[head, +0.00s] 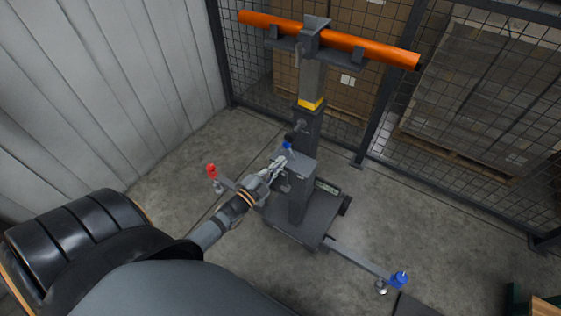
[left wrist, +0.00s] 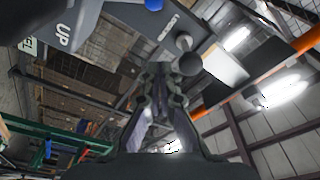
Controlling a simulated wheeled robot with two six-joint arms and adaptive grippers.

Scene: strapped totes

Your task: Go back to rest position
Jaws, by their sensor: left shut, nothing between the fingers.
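My left gripper (head: 279,165) reaches in from the left in the head view, close beside the grey box on the stand's post (head: 299,166). Its fingers are shut with nothing between them. In the left wrist view the fingers (left wrist: 160,78) point up the picture, near a dark ball-ended lever (left wrist: 189,63). I cannot tell whether they touch it. The grey stand carries an orange tube (head: 345,41) across its top. A blue knob (head: 287,146) sits by the box. My right gripper is in neither view.
The stand's base spreads low legs, one ending at a red knob (head: 211,171), another at a blue knob (head: 399,279). Mesh fencing (head: 385,75) stands behind, with boxes beyond it. A pale corrugated wall (head: 110,80) is at left.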

